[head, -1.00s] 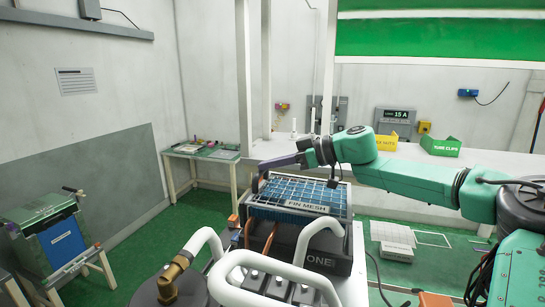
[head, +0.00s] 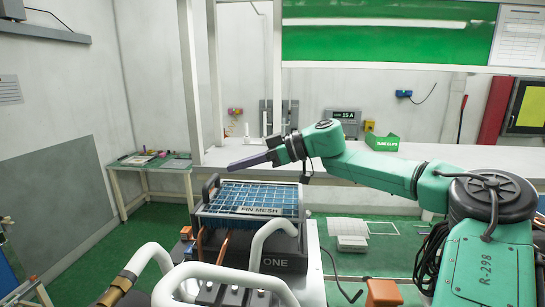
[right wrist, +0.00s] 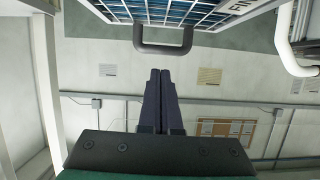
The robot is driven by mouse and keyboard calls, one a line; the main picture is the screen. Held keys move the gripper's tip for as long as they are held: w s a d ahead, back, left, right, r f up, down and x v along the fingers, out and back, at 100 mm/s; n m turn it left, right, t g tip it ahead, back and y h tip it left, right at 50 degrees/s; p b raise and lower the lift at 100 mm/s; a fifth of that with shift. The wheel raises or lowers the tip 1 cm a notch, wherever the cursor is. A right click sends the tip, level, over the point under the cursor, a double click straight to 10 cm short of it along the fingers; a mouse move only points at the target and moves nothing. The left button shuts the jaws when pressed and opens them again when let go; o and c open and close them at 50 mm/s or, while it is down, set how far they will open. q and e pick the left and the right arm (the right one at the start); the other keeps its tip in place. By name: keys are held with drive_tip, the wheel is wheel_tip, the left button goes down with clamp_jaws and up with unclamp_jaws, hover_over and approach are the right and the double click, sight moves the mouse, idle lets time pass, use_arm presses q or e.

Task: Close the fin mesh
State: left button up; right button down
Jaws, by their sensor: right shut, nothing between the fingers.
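The fin mesh (head: 257,193) is a blue grid panel in a frame with a "FIN MESH" label. It lies near level over a dark box (head: 285,262) marked "ONE"; I cannot tell if it sits flush. A dark U-shaped handle (head: 210,187) is at its left edge. My right gripper (head: 232,167) is shut and empty, above the mesh near the handle. In the right wrist view the shut fingertips (right wrist: 160,73) point at the handle (right wrist: 163,49), apparently apart from it, with the mesh (right wrist: 165,12) beyond. My left gripper is out of view.
White curved pipes (head: 225,280) stand in front of the box. A white bench (head: 350,167) with a green bin (head: 382,141) runs behind my right arm. A small table (head: 150,162) stands at the left. Green floor lies open between.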

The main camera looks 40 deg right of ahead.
drive_tip(key=b+v, duration=0.1)
drive_tip(key=v, duration=0.8)
drive_tip(key=shift+s+d+b, duration=0.2)
drive_tip(key=shift+s+b, duration=0.05)
drive_tip(key=shift+b, duration=0.1)
drive_tip(key=shift+w, duration=0.1)
